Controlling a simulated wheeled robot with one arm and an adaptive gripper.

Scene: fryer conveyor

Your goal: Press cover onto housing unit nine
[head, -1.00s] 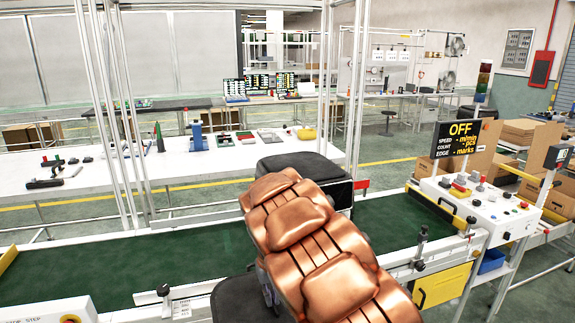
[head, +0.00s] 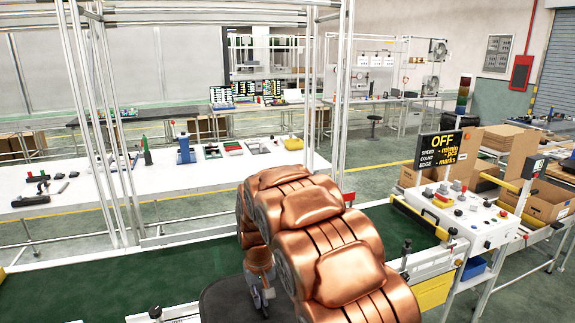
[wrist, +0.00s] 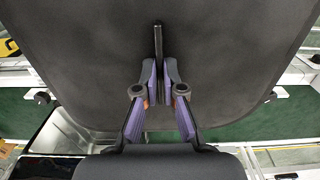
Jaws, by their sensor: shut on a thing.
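A broad, dark grey cover with rounded corners (wrist: 80,60) fills most of the wrist view. A thin upright rib (wrist: 158,42) stands at its middle. My gripper (wrist: 159,75) has its purple fingers closed on this rib. In the head view the cover (head: 226,302) shows in part at the bottom, beside and below my copper-coloured arm, over the near side of the conveyor. My gripper (head: 263,294) is partly seen there against it. No housing or unit number can be made out now; my arm hides the middle of the belt.
The green conveyor belt (head: 110,285) runs across. Its control box (head: 465,213) is at right, with a display (head: 440,148) reading OFF. A frame post (head: 343,100) stands close behind my arm. Cardboard boxes (head: 548,200) are at far right; a white table (head: 100,185) stands behind.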

